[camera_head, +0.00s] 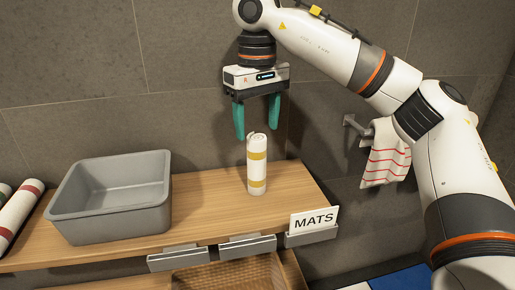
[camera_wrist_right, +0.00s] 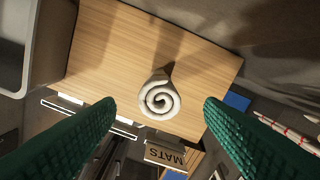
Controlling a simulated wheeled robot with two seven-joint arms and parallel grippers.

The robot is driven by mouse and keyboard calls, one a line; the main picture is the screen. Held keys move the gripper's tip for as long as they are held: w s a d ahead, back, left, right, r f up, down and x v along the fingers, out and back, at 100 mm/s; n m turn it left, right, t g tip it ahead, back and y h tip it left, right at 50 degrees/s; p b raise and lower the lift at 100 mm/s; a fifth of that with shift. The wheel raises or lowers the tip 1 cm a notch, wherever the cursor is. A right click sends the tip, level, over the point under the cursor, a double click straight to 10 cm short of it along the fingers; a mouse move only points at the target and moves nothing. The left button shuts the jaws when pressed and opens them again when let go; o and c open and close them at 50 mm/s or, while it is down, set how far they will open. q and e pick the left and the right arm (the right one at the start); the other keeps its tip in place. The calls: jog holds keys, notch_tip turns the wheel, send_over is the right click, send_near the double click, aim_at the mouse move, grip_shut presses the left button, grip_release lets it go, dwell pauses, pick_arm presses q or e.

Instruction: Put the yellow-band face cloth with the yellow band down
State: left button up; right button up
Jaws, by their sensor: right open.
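The yellow-band face cloth (camera_head: 257,170) is a white roll standing upright on the wooden shelf (camera_head: 210,200), right of the grey bin. One yellow band runs round it near the top and another near the bottom. In the right wrist view the roll's spiral end (camera_wrist_right: 160,98) faces the camera. My right gripper (camera_head: 257,128) points down just above the cloth, open, with its green fingers apart; in the wrist view its fingertips (camera_wrist_right: 159,104) lie either side of the roll, with gaps. My left gripper is not in view.
A grey bin (camera_head: 75,217) stands left of the cloth. A MATS sign (camera_head: 314,221) stands at the shelf's front right corner. A striped towel (camera_head: 386,155) hangs on the wall at right. Shelf around the cloth is clear.

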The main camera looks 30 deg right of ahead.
jog(key=shift+s+r, duration=0.1)
jog(key=shift+r, duration=1.55)
